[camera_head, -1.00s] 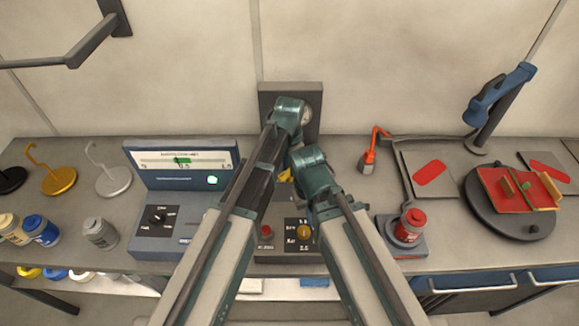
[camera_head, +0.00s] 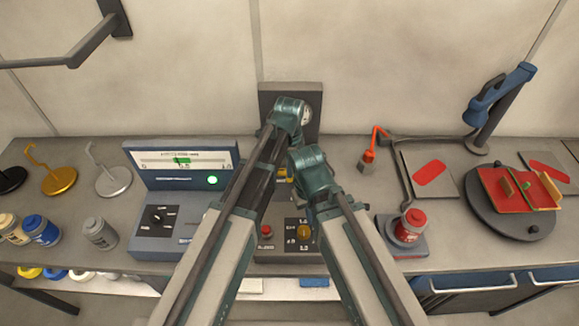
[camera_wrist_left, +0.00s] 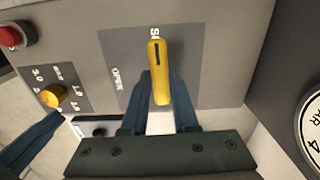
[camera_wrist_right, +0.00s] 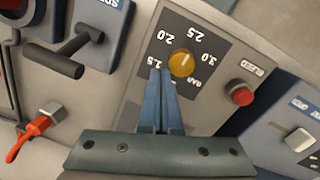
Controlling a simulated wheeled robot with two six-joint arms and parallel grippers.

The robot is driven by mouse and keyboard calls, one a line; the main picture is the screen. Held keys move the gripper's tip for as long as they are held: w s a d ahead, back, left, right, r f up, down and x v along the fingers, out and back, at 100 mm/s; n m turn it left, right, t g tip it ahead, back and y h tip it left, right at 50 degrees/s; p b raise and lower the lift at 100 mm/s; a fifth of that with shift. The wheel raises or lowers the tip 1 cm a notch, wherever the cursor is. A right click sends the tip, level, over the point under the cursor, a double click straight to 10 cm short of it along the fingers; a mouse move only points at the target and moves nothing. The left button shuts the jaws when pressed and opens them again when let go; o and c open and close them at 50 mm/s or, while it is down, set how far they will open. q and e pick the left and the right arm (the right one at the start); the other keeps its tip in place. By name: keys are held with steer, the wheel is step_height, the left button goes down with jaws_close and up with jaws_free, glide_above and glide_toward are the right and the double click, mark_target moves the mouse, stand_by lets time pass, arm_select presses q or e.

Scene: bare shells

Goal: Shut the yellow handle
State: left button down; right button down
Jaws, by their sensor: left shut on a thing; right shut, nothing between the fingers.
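The yellow handle (camera_wrist_left: 160,80) stands on a grey panel plate in the left wrist view. Its far end points towards a label of which only "S" is readable, and the "OPEN" label lies to its left. My left gripper (camera_wrist_left: 158,82) has its blue fingers on both sides of the handle and is shut on it. In the head view a small yellow part (camera_head: 282,173) shows between my arms; most of it is hidden. My right gripper (camera_wrist_right: 160,75) is shut and empty, its tips just below a yellow knob (camera_wrist_right: 182,63).
A red button (camera_wrist_right: 243,96) sits beside the knob. A round gauge (camera_wrist_left: 315,118) is right of the handle panel. A meter box (camera_head: 165,225) stands left of my arms, and a red-lidded jar (camera_head: 410,226) stands right.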

stand_by(0.4)
arm_select(q)
steer(key=c, duration=0.7)
jaws_free()
steer(key=shift+r, duration=0.1)
step_height(320, 180, up, 14)
steer(key=p, duration=1.4)
arm_select(e)
step_height(320, 180, up, 14)
arm_select(q)
steer(key=shift+f, duration=0.2)
arm_select(e)
steer(key=shift+f, duration=0.15)
